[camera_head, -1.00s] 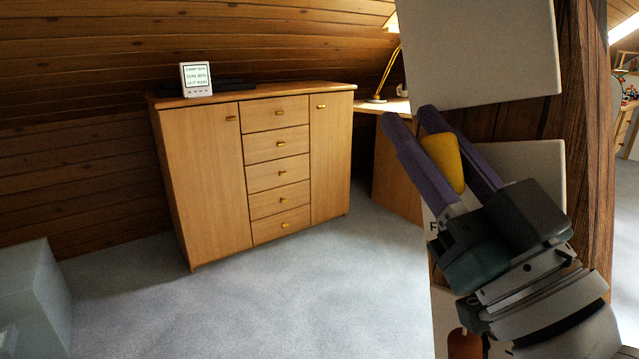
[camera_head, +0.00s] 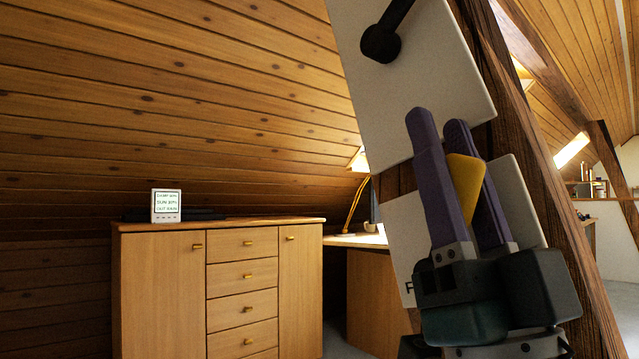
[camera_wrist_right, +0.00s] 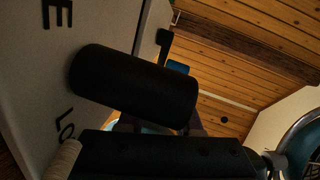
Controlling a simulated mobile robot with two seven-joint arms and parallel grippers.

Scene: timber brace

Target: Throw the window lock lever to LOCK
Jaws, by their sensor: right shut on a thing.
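My right gripper (camera_head: 442,118) has purple fingers that point up in the head view. They are shut on a yellow grip (camera_head: 466,190), which appears to be part of the window lock lever. It stands in front of a white lower panel (camera_head: 405,225) with a letter F showing; most of the lettering is hidden by the gripper. In the right wrist view a thick black cylinder (camera_wrist_right: 133,85) stands out close to the white plate (camera_wrist_right: 25,95), between a letter E and the letters LO. The lever's joint and exact angle are hidden. My left gripper is out of view.
A white upper panel (camera_head: 440,75) with a black lever (camera_head: 382,42) is above my right gripper. Both panels are on a leaning timber post (camera_head: 535,150). A wooden cabinet (camera_head: 160,290) with a small display (camera_head: 166,205) and a desk (camera_head: 375,300) stand behind, to the left.

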